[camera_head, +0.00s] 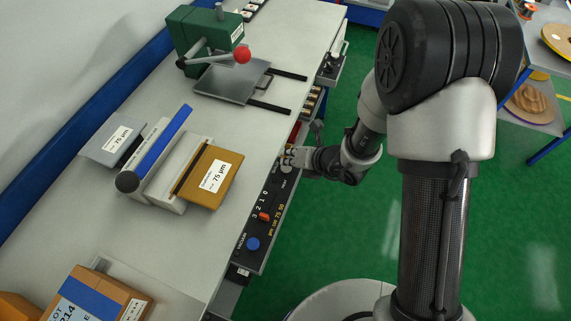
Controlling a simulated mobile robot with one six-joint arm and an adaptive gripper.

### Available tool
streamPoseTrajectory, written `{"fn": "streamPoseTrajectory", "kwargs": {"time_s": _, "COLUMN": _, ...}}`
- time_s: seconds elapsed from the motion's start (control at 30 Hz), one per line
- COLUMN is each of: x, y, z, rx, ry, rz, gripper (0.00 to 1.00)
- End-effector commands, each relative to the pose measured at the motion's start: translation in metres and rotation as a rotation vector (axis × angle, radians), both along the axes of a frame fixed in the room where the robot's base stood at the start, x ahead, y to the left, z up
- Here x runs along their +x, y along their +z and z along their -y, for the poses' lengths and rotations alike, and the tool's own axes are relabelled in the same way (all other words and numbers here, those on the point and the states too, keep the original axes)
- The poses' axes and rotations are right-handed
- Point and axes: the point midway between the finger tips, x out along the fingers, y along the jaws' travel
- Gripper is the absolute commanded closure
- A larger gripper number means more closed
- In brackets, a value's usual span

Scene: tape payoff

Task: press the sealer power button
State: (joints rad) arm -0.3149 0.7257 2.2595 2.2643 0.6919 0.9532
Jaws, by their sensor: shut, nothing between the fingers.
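A black control panel (251,240) runs along the front edge of the bench. It carries a blue round button (252,243), an orange-red switch (264,216) and a pale round control (287,169) near its upper end. The lettering is too small to tell which control is the sealer power button. My gripper (288,158) is shut and empty at the panel's upper end, close to the pale control. I cannot tell whether it touches it. The gripper partly hides that end of the panel. A grey device with a blue bar (165,140), perhaps the sealer, stands on the bench.
A brown box labelled 75 µm (209,177) and a grey one (111,142) flank the device. A green press with a red-ball lever (207,38) stands at the back. A cardboard box (125,285) sits at the lower left. Green floor (330,220) lies right of the bench.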

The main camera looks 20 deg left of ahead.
Motion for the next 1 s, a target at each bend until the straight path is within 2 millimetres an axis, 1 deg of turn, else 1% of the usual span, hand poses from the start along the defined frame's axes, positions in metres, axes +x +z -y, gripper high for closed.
{"fn": "streamPoseTrajectory", "kwargs": {"time_s": 0.17, "x": 0.0, "y": -0.001, "z": 0.0, "rx": 0.0, "ry": 0.0, "rz": 0.0, "gripper": 1.0}}
{"fn": "streamPoseTrajectory", "kwargs": {"time_s": 0.27, "x": 0.0, "y": 0.003, "z": 0.0, "rx": 0.0, "ry": 0.0, "rz": 0.0, "gripper": 1.0}}
{"fn": "streamPoseTrajectory", "kwargs": {"time_s": 0.37, "x": 0.0, "y": 0.01, "z": 0.0, "rx": 0.0, "ry": -0.001, "rz": 0.001, "gripper": 1.0}}
{"fn": "streamPoseTrajectory", "kwargs": {"time_s": 0.8, "x": 0.0, "y": 0.055, "z": 0.0, "rx": 0.001, "ry": 0.001, "rz": 0.001, "gripper": 1.0}}
{"fn": "streamPoseTrajectory", "kwargs": {"time_s": 0.9, "x": 0.0, "y": 0.061, "z": 0.0, "rx": 0.001, "ry": 0.001, "rz": 0.001, "gripper": 1.0}}
{"fn": "streamPoseTrajectory", "kwargs": {"time_s": 1.0, "x": 0.0, "y": 0.061, "z": 0.0, "rx": 0.0, "ry": 0.0, "rz": 0.0, "gripper": 1.0}}
